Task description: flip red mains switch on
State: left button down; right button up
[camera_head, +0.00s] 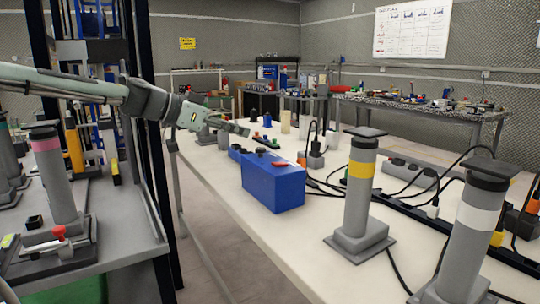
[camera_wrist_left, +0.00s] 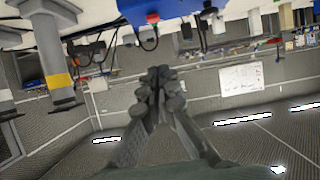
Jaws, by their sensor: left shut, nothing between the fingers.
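A blue box (camera_head: 272,188) stands on the long white table, with a flat red part (camera_head: 280,163) and a black knob (camera_head: 260,151) on its top. The red part looks like the mains switch, but its position is too small to tell. In the left wrist view, which is tilted over, a blue body (camera_wrist_left: 165,8) with a red part (camera_wrist_left: 152,17) shows at the top edge. My left gripper (camera_head: 242,130) is shut and empty, above the table behind the box and apart from it. It also shows in the left wrist view (camera_wrist_left: 160,75). My right gripper is out of view.
Grey posts with a yellow band (camera_head: 361,170) and a white band (camera_head: 478,218) stand right of the box. Black cables and a power strip (camera_head: 408,172) lie behind them. A red-knobbed lever (camera_head: 58,232) is on the left bench. The table's front left is clear.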

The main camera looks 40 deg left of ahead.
pick_arm(q)
send_over(269, 169)
notch_tip(269, 169, down, 4)
jog(key=shift+w+d+f+b, duration=0.1)
jog(key=shift+b, duration=0.25)
notch_tip(269, 169, down, 3)
jog(key=shift+r, duration=0.1)
jog(key=shift+f, duration=0.45)
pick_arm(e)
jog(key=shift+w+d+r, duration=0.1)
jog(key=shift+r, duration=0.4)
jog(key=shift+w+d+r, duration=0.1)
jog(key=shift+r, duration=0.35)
pick_arm(q)
jog(key=shift+f, duration=0.15)
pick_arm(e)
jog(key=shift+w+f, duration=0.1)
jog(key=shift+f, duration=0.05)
